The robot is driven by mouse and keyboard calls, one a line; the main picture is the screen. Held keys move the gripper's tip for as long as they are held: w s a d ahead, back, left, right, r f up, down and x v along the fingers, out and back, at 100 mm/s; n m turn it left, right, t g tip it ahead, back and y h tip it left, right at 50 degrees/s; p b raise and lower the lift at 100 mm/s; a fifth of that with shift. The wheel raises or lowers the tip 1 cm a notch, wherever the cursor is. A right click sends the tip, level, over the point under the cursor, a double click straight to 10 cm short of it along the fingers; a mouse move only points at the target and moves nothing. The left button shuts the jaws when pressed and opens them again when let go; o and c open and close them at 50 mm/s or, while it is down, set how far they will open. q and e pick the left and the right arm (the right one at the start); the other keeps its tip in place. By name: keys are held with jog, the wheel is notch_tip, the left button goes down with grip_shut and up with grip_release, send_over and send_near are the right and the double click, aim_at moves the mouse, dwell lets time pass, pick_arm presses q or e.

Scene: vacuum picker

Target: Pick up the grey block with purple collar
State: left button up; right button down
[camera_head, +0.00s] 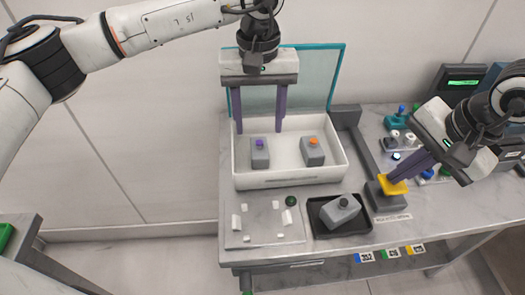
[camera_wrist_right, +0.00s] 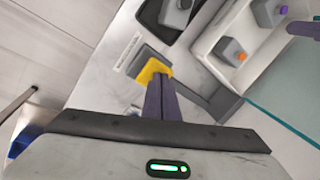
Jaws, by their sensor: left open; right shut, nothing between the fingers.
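The grey block with purple collar (camera_head: 260,158) stands upright at the left inside a white open bin (camera_head: 290,181). In the right wrist view it shows near the top edge (camera_wrist_right: 267,14). My left gripper (camera_head: 259,130) is open and empty, pointing down above this block, its two purple fingers apart to either side. It looks higher than the block and not touching it. My right gripper (camera_head: 393,179) is shut with nothing between its fingers, its tips at a yellow piece (camera_head: 394,187) on a dark pedestal. The yellow piece also shows in the right wrist view (camera_wrist_right: 154,70).
A grey block with orange collar (camera_head: 313,155) stands at the right in the same bin. A black tray (camera_head: 326,231) holds another grey block (camera_head: 341,211). A teal clear panel (camera_head: 322,75) rises behind the bin. Small white pieces lie on a front-left plate (camera_head: 264,239).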

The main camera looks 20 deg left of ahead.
aim_at(259, 144)
pick_arm(q)
notch_tip(259, 144, down, 8)
jog(key=shift+s+r, duration=0.1)
jog(key=shift+r, duration=0.15)
jog(key=c, duration=1.2)
